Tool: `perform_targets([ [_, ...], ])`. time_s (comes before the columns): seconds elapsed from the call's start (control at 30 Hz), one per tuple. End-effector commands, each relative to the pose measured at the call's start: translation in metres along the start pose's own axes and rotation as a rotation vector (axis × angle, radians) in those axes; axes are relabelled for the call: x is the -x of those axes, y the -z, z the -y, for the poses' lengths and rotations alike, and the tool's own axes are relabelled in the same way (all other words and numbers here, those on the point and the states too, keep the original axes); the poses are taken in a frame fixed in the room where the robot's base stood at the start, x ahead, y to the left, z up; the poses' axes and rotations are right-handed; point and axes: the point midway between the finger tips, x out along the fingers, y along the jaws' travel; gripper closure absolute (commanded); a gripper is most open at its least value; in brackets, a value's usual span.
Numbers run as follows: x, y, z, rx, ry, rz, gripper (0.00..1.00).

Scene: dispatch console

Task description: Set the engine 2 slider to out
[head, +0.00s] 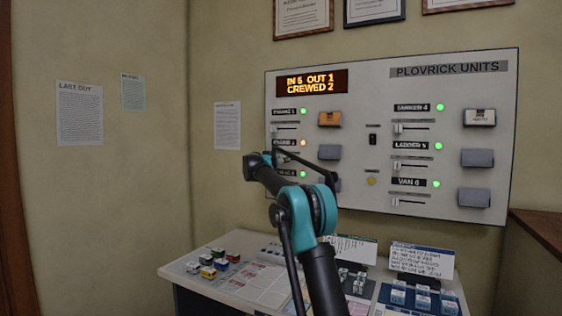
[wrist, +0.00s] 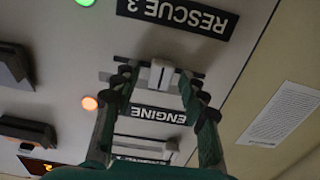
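The engine 2 slider has a pale knob (wrist: 160,74) on a short slot, between the ENGINE label (wrist: 157,113) and the RESCUE 3 label in the upside-down wrist view. The knob sits near the middle of the visible slot. My gripper (wrist: 160,78) is open, one fingertip on each side of the knob, with a gap at both sides. In the head view my gripper (head: 273,152) is at the board's left edge and hides this slider. The engine 2 lamp (head: 304,142) glows orange; it also shows in the wrist view (wrist: 89,103).
The board (head: 375,190) carries other sliders, with green lamps beside their labels. The display (head: 312,82) reads IN 5, OUT 1, CREWED 2. The RESCUE 3 label (wrist: 180,14) is close by. A desk (head: 215,245) with small blocks and cards stands below.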

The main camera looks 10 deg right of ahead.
Motion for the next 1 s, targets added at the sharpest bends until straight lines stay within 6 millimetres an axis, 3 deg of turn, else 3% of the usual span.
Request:
perform_targets([
  [0.37,0.011,0.001,0.001,0.0,0.001,0.0,0.57],
  [0.8,0.092,0.0,0.001,0.0,0.002,0.0,0.57],
  [1.0,0.115,0.0,0.0,0.0,0.001,0.0,0.57],
])
